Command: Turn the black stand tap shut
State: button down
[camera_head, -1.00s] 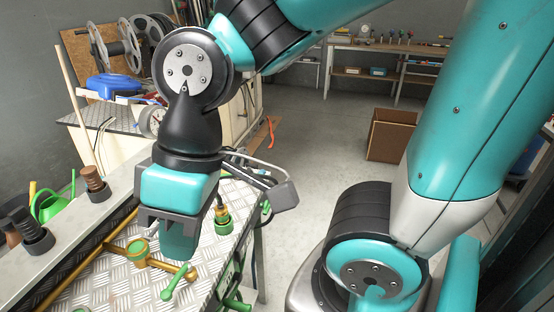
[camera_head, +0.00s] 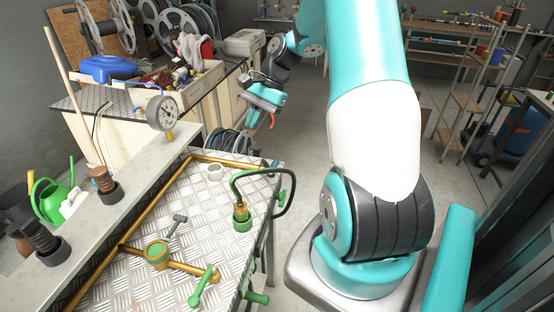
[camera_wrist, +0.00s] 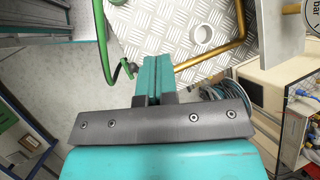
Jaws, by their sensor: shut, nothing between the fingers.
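No tap with a clearly black handle stands out. A dark grey lever tap (camera_head: 176,224) stands on the treadplate bench behind a round green-and-brass fitting (camera_head: 157,252). A green lever tap (camera_head: 202,288) is at the front of the bench, and other green handles (camera_head: 281,198) are at its right edge. My gripper (camera_head: 264,97) is beyond the bench's far end, well away from these taps. In the wrist view my gripper (camera_wrist: 153,65) has its teal fingers together and empty, over the bench's edge. The dark grey tap does not show there.
A gauge (camera_head: 161,113) rises from the back ledge. Free floor (camera_head: 305,160) is to the right.

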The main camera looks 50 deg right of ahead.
aim_at(267, 167)
jog(key=s+d+f+m+t, duration=0.1)
jog(key=s+d+f+m, duration=0.3)
jog(key=d, duration=0.3)
jog(key=s+d+f+m+t, duration=0.1)
jog(key=s+d+f+m, duration=0.25)
jog(key=d, duration=0.45)
jog(key=w+a+f+m+p, duration=0.1)
jog(key=w+a+f+p, duration=0.3)
jog(key=a+f+p, duration=0.2)
jog(key=shift+s+a+x, duration=0.3)
jog(key=shift+a+x, duration=0.05)
jog(key=shift+x, duration=1.55)
